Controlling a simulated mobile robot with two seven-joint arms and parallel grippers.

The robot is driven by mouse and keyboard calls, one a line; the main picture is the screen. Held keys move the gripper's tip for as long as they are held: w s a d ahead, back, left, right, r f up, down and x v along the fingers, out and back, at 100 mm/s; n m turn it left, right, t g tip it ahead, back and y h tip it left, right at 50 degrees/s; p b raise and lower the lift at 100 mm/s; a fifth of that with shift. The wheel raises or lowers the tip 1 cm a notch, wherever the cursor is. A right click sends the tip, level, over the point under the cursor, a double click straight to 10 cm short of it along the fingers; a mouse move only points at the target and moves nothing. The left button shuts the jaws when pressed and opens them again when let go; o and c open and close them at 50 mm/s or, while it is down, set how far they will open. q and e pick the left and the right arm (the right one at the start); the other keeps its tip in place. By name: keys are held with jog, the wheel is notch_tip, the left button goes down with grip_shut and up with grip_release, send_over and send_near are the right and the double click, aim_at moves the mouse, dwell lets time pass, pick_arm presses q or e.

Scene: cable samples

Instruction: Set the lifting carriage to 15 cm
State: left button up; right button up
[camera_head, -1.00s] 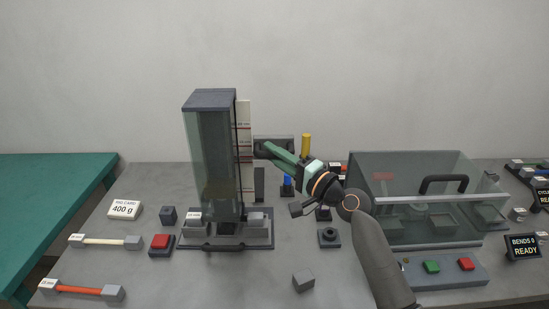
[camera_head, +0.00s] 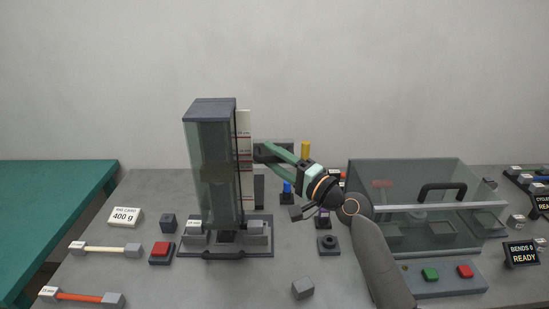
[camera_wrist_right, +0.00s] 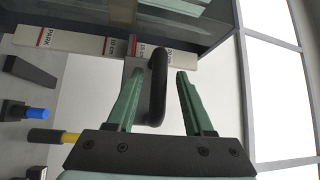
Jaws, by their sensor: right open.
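A tall glass-walled tower (camera_head: 215,150) stands on the table, with a brownish block (camera_head: 215,173) inside at about mid height. A pale scale strip (camera_head: 244,125) with red marks runs up its right side. In the right wrist view the strip (camera_wrist_right: 75,40) shows PARK and several cm labels. A grey plate with a black bar handle (camera_wrist_right: 157,90) sits beside the strip, near the label that looks like 15 cm. My right gripper (camera_head: 262,152) is at the handle. Its green fingers (camera_wrist_right: 161,74) are open, one on each side of the bar. My left gripper is out of view.
A clear-lidded box (camera_head: 420,190) stands right of my arm, with a green button (camera_head: 430,274) and a red one (camera_head: 465,271) in front. Coloured posts (camera_head: 306,150) stand behind my gripper. A red button (camera_head: 160,248) and cable samples (camera_head: 85,297) lie left.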

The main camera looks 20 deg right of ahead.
jog(key=b+v, duration=0.2)
jog(key=v, duration=1)
jog(key=shift+s+d, duration=0.15)
jog(key=shift+s, duration=0.05)
jog(key=shift+r, duration=0.1)
